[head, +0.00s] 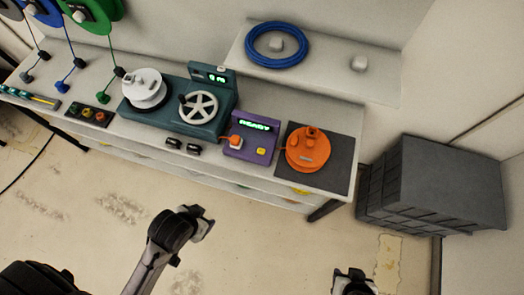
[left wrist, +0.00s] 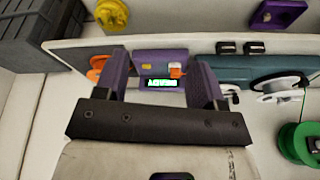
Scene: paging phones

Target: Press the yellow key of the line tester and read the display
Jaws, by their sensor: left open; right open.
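The purple line tester (head: 250,138) stands on the bench between the teal winding machine and the orange reel. Its lit green display (head: 255,125) appears to read READY. Its yellow key (head: 261,151) is at the lower right of its face. The left wrist view shows the tester upside down, with the yellow key (left wrist: 174,57) and the display (left wrist: 162,83) between my left fingers. My right gripper (head: 352,280) is open at the bottom edge, well away from the bench, and partly cut off.
An orange reel (head: 308,152) sits on a dark mat right of the tester. An orange-and-white plug piece (head: 235,141) is at the tester's left side. The teal machine (head: 222,108) stands further left. A grey crate (head: 432,182) is right of the bench. The floor in front is open.

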